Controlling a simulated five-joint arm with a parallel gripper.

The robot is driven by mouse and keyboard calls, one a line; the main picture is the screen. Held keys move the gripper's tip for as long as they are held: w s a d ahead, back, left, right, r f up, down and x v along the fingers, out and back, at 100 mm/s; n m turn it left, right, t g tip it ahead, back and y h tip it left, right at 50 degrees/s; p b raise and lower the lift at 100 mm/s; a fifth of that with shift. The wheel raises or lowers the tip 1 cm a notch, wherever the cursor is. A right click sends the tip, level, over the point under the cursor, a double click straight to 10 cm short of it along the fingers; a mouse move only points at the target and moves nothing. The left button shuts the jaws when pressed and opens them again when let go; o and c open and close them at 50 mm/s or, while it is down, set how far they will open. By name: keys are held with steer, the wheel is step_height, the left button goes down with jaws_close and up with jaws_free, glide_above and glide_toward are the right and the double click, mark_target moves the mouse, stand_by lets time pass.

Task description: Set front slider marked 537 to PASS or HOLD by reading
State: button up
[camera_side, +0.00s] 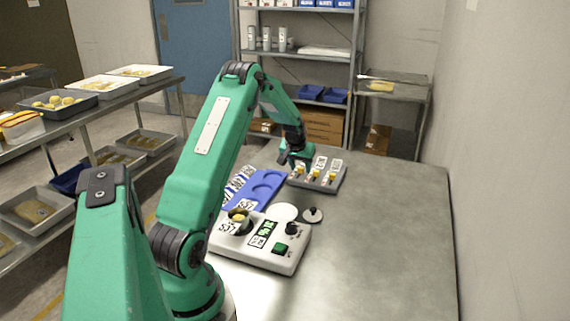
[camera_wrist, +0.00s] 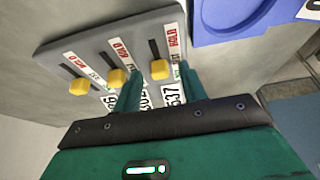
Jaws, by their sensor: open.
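The grey slider panel (camera_side: 330,183) lies at the table's far side, with three yellow knobs and label strips. In the wrist view, the slider knob beside the 537 label (camera_wrist: 160,69) lies between the spread fingers of my open gripper (camera_wrist: 164,72); I cannot tell whether they touch it. This knob sits away from the red HOLD lettering (camera_wrist: 172,38), near the number end of its slot. The white checkweigher (camera_side: 285,265) carries a yellow item (camera_side: 238,215) behind a 537 tag (camera_side: 228,227). Its green-lit display (camera_side: 268,228) is too small to read. My gripper also shows in the side view (camera_side: 293,164).
A blue tray (camera_side: 262,185) with round recesses and number tags lies left of the panel. The table's right side is clear.

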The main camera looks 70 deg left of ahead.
jaws_close()
steer(key=shift+w, duration=0.1)
steer(key=shift+w+a, duration=0.95)
jaws_free()
steer(key=shift+s+r, duration=0.1)
